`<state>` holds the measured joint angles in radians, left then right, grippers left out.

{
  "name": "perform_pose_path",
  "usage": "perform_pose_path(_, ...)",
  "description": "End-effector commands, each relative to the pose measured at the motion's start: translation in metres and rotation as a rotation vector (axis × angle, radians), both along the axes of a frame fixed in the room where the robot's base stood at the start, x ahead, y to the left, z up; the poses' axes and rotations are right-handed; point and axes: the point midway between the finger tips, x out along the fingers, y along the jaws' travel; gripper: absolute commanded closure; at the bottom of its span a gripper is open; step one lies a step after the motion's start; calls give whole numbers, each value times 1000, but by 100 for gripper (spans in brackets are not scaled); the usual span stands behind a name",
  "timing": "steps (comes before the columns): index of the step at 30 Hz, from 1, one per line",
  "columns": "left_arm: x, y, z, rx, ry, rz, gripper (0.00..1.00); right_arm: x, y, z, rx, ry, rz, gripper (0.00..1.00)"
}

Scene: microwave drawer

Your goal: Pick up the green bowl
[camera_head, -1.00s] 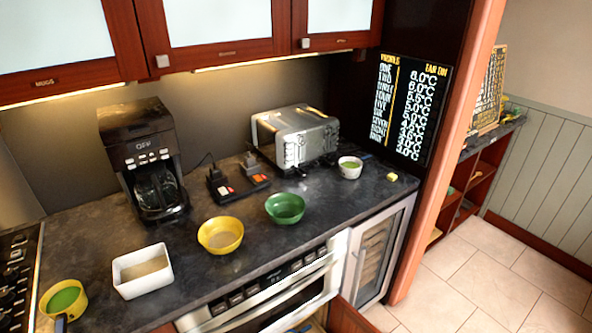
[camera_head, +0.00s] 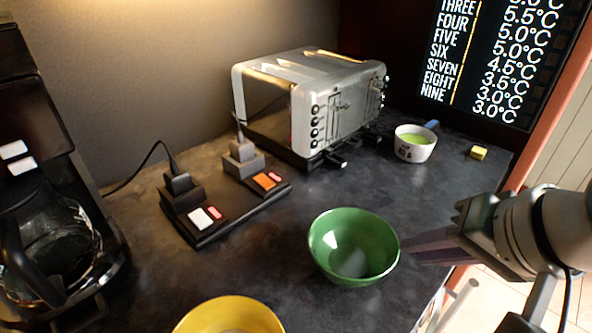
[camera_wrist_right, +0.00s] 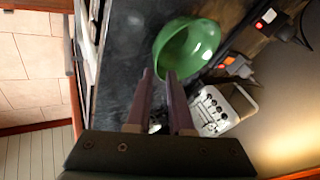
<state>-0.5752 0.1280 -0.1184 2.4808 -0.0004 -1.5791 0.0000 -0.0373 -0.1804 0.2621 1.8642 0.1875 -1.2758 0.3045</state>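The green bowl (camera_head: 354,247) stands upright and empty on the dark countertop. It also shows in the right wrist view (camera_wrist_right: 186,52), just beyond the fingertips. My right gripper (camera_head: 412,250) comes in from the right, with its fingers pointing at the bowl's right side, close to the rim. I cannot tell whether they touch it. In the right wrist view the two fingers (camera_wrist_right: 158,76) are apart with a narrow gap and nothing between them. My left gripper is not in view.
A yellow bowl (camera_head: 228,318) stands in front left of the green bowl. Behind are a black plug strip (camera_head: 225,205), a silver toaster (camera_head: 310,105) and a small white bowl (camera_head: 413,147). A coffee maker (camera_head: 50,190) stands at left. A yellow block (camera_head: 478,152) lies at right.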

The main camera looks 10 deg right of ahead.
Motion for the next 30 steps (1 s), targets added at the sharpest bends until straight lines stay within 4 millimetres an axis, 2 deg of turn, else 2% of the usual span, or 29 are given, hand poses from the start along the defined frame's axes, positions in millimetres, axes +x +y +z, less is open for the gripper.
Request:
perform_pose_path(6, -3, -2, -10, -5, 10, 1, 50, 17, 6, -27, 4, 2, -1, 80)
perform_pose_path(14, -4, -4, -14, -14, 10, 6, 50, 28, 11, -43, 2, 2, -1, 80)
perform_pose_path(21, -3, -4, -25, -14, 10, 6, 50, 44, 21, -73, 1, 2, 0, 80)
perform_pose_path(30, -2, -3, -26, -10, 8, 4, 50, 49, 22, -79, 0, 1, -1, 80)
